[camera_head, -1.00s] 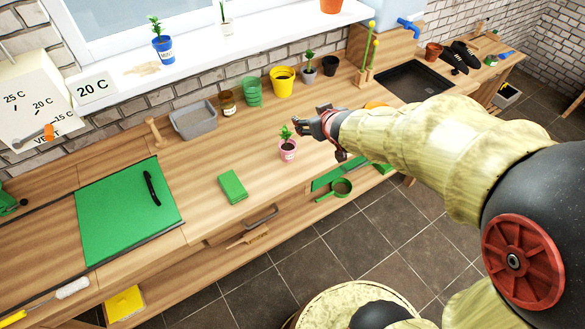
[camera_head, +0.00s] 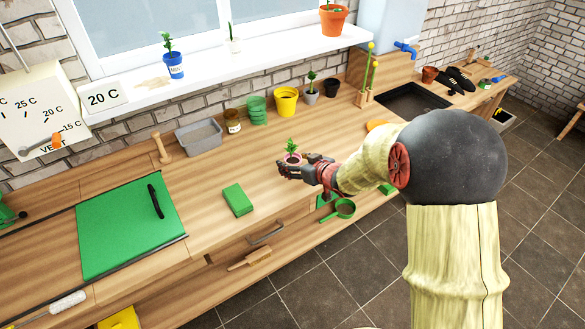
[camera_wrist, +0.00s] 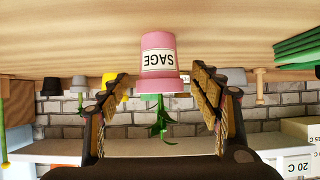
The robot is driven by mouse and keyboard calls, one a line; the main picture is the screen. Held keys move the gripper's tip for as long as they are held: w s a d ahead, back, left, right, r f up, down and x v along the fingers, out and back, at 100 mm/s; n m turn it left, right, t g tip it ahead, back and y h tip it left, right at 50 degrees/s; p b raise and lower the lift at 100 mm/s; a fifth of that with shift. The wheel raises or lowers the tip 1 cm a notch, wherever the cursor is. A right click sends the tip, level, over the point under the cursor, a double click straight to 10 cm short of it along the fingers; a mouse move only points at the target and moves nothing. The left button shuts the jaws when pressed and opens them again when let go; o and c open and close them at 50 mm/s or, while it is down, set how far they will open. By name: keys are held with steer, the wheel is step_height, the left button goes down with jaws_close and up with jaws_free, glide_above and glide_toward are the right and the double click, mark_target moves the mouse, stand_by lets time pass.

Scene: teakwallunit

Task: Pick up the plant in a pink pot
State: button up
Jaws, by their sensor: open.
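The plant in a pink pot stands upright on the wooden counter near its front edge. In the head view, its green leaves (camera_head: 291,146) and the pink rim show, and my gripper (camera_head: 289,168) covers much of the pot. In the wrist view, which is upside down, the pink pot (camera_wrist: 158,70) carries a label reading SAGE, with the leaves below it in the picture. My gripper (camera_wrist: 160,100) is open, with one finger on each side of the plant. A gap shows between each finger and the pot.
A green box (camera_head: 238,200) lies on the counter left of the plant. Behind stand a grey tray (camera_head: 199,136), a brown jar (camera_head: 233,121), green pots (camera_head: 256,111) and a yellow pot (camera_head: 286,100). A green pan (camera_head: 344,208) is below the counter's front edge.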

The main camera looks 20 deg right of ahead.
steer(key=shift+w+a+f, duration=0.2)
steer(key=shift+w+f, duration=0.05)
steer(key=shift+w, duration=0.35)
steer(key=shift+c, duration=0.2)
steer(key=c, duration=1.3)
steer(key=shift+r, duration=0.1)
